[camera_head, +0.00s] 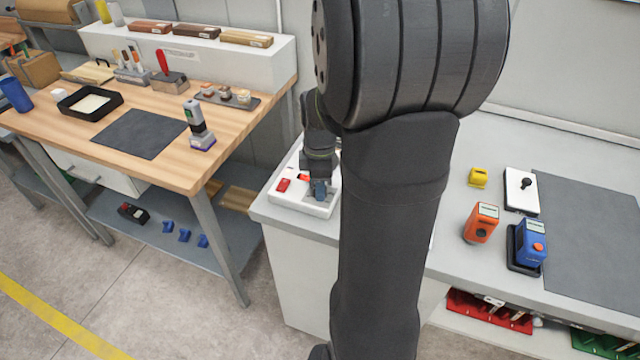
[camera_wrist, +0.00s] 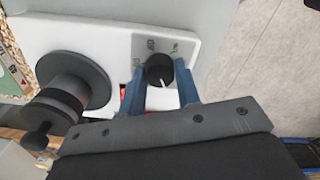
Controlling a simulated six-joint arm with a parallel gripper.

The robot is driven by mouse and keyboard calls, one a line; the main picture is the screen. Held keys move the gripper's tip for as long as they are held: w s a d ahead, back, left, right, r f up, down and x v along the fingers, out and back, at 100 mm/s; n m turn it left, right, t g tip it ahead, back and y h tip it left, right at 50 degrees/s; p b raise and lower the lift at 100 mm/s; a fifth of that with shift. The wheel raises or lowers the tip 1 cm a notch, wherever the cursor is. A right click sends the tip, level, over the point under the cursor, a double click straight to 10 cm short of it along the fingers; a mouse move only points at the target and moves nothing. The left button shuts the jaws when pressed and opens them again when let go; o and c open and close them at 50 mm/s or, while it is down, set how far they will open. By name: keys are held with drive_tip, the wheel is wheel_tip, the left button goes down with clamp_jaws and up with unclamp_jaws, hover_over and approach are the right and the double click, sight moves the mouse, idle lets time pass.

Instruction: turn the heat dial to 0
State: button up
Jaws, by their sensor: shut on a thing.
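The heat dial (camera_wrist: 159,66) is a small round black knob on the white roller coater (camera_wrist: 115,42) in the wrist view. Its white pointer line points toward the bottom of that picture, slightly right. Small grey marks sit around the knob, too small to read. My gripper (camera_wrist: 157,78) has its two blue fingers on either side of the dial, shut on it. In the head view my gripper (camera_head: 319,190) is down over the white coater (camera_head: 296,203); the dial is hidden there by the gripper.
A grey roller with a dark knob (camera_wrist: 70,90) lies left of the fingers in the wrist view. A red switch (camera_head: 284,185) is on the coater. An orange device (camera_head: 481,224) and a blue device (camera_head: 530,240) stand on the bench to the right.

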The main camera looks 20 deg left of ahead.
drive_tip(key=o, duration=1)
drive_tip(key=shift+r, duration=0.1)
wheel_tip(320, 180, up, 17)
drive_tip(key=shift+r, duration=0.15)
wheel_tip(320, 180, down, 18)
drive_tip(key=shift+r, duration=0.2)
idle(0.6)
